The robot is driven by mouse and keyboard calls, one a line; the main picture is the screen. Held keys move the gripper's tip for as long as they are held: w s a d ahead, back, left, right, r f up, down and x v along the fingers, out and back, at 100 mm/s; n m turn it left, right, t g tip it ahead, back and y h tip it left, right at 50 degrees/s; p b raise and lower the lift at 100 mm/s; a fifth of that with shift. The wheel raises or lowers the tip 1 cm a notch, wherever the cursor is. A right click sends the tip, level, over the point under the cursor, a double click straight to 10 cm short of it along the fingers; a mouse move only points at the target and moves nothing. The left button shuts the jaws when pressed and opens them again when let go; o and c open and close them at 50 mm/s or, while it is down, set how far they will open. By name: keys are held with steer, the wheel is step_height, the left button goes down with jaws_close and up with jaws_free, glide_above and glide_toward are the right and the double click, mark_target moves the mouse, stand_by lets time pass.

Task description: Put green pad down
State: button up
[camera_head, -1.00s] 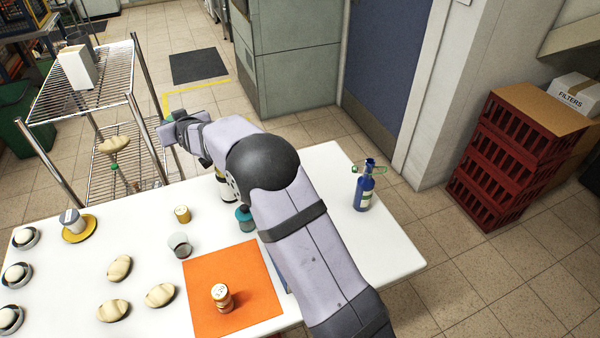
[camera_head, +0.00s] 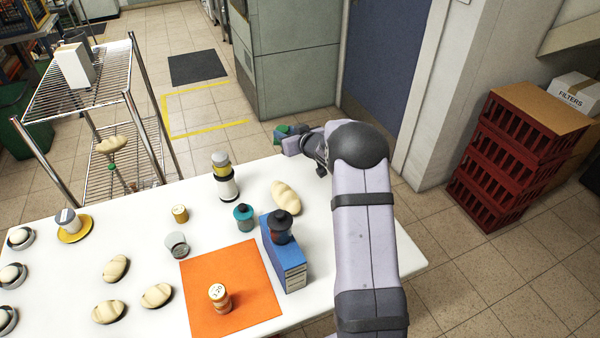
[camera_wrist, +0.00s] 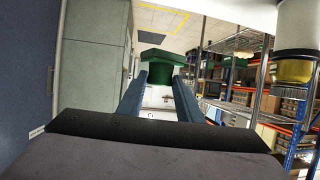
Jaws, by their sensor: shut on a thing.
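The green pad (camera_head: 281,131) is at the tip of my gripper (camera_head: 291,141), held beyond the table's back edge in the head view. In the wrist view it is a dark green block (camera_wrist: 160,60) between the ends of the two blue-grey fingers of my gripper (camera_wrist: 160,78). My gripper is shut on it. The white table (camera_head: 340,190) is below and nearer the head camera. My wrist and arm hide part of the table's right side.
An orange mat (camera_head: 250,275) bears a small jar (camera_head: 219,297). A blue box (camera_head: 288,265) with a dark jar, a teal jar (camera_head: 244,217), stacked jars (camera_head: 224,180) and a bread-like loaf (camera_head: 286,197) stand close by. A wire rack (camera_head: 110,80) is at left.

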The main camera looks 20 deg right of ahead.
steer(key=s+d+f, duration=0.2)
steer(key=s+d, duration=0.1)
steer(key=d, duration=0.2)
steer(key=shift+w+a+f+p, duration=0.1)
steer(key=shift+f+p, duration=0.15)
steer(key=shift+f, duration=2.35)
steer(key=shift+w+f+p, duration=0.1)
steer(key=shift+f+p, duration=0.1)
steer(key=shift+f, duration=2.35)
steer(key=shift+f, duration=0.1)
steer(key=shift+f, duration=0.15)
steer(key=o, duration=1)
steer(key=shift+o, duration=0.2)
steer(key=shift+r, duration=0.2)
